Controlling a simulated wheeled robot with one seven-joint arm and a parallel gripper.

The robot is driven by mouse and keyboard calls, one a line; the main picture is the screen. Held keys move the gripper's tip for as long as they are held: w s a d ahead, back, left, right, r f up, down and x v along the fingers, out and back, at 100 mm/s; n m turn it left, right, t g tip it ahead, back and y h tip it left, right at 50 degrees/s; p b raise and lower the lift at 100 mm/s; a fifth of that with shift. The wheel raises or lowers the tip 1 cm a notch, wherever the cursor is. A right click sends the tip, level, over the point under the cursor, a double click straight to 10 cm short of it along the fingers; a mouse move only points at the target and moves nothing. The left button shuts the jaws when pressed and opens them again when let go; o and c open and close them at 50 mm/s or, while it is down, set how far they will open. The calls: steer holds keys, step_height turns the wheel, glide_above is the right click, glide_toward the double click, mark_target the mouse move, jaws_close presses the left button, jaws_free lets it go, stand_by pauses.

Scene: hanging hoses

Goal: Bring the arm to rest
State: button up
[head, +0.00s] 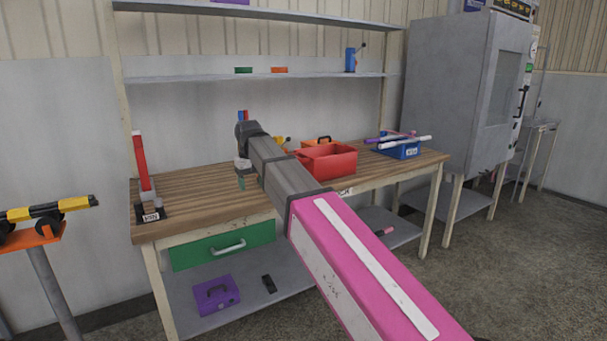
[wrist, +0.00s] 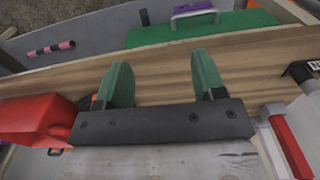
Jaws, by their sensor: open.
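My arm (head: 300,190) reaches from the bottom right of the head view, pink then grey, out over the workbench. My gripper (head: 250,183) shows only in part there, with green fingers low beside the arm, above the wooden bench top (head: 195,190). In the wrist view my gripper (wrist: 161,78) has its two green fingers spread wide apart. Nothing is between them but the wooden surface behind. The arm hides part of the bench top and the things at its back.
A red bin (head: 328,163) stands right of the gripper, with a blue bin (head: 400,150) of rods farther right. A red upright tube (head: 140,160) stands at the bench's left end. Shelves (head: 250,78) hang above; a green drawer (head: 222,246) sits below. A grey cabinet (head: 460,90) stands right.

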steer(key=d+f+m, duration=0.1)
steer(key=d+f, duration=0.9)
steer(key=f, duration=0.2)
steer(key=s+d+f+m, duration=0.2)
steer(key=s+d+f, duration=0.5)
steer(key=d+f, duration=0.5)
steer(key=s+d+f+m, duration=0.3)
steer(key=s+d+f, duration=0.4)
steer(key=d+f, duration=0.4)
steer(key=d, duration=0.3)
steer(key=shift+s+f, duration=0.4)
